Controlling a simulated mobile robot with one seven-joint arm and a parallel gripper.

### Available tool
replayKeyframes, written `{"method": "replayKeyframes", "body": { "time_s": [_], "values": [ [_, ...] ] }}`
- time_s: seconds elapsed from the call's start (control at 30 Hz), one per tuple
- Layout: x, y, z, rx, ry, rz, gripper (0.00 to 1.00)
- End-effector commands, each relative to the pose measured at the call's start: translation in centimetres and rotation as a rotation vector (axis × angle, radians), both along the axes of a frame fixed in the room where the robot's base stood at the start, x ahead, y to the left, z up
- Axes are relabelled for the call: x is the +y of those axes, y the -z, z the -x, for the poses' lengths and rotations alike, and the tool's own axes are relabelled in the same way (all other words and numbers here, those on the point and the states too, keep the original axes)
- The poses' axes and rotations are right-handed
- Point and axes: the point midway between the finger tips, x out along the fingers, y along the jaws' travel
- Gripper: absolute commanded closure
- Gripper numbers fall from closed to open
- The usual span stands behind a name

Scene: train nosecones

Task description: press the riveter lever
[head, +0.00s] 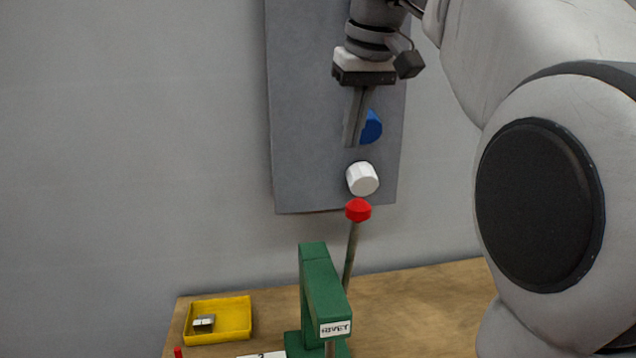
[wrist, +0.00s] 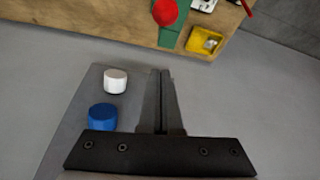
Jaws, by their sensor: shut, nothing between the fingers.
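The green riveter (head: 325,290), labelled RIVET, stands on the wooden table. Its lever is a thin rod (head: 351,255) that rises nearly upright and ends in a red knob (head: 358,210). In the wrist view the red knob (wrist: 165,12) is at the top edge, in front of the green riveter (wrist: 170,37). My gripper (head: 351,146) is shut and empty, pointing down above the red knob and apart from it. Its closed fingers also show in the wrist view (wrist: 160,75).
A grey wall panel (head: 300,120) behind the gripper carries a blue knob (head: 372,127) and a white knob (head: 362,178). A yellow tray (head: 245,318) with a small metal part (head: 204,323) sits left of the riveter. The wooden table (head: 430,300) is bare to the right.

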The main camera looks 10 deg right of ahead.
Motion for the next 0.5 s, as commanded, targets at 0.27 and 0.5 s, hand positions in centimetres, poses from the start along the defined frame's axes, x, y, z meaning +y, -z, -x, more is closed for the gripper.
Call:
{"method": "replayKeyframes", "body": {
  "time_s": [0.27,0.5],
  "values": [
    [0.2,3.4,-1.0,0.004,-0.001,0.0,1.0],
    [0.5,8.4,-2.7,0.003,0.0,0.0,1.0]
  ]
}}
